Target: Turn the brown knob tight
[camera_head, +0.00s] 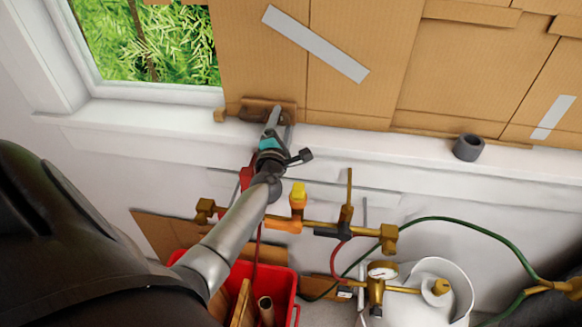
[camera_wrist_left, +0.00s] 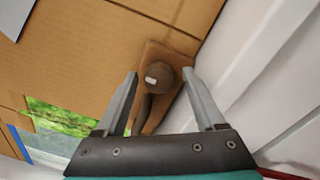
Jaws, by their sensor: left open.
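The brown knob (camera_wrist_left: 172,80) shows in the left wrist view as a rounded head with a pale highlight and a narrow part hanging below it. It sits on a brown wooden plate (camera_wrist_left: 158,58). In the head view, brown wood (camera_head: 254,104) shows at the window sill, mostly behind my gripper, so I cannot make out the knob there. My left gripper (camera_head: 279,112) is open at the sill. In the left wrist view its fingertips (camera_wrist_left: 160,73) are on either side of the knob, with gaps visible; contact is not clear. My right gripper is not in view.
Cardboard panels (camera_head: 355,60) cover the wall above the white sill (camera_head: 360,144). A grey ring (camera_head: 468,147) rests on the sill at the right. Below are brass pipes with a yellow valve (camera_head: 297,195), a red crate (camera_head: 291,280) and a white tank (camera_head: 445,268) with a gauge beside it.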

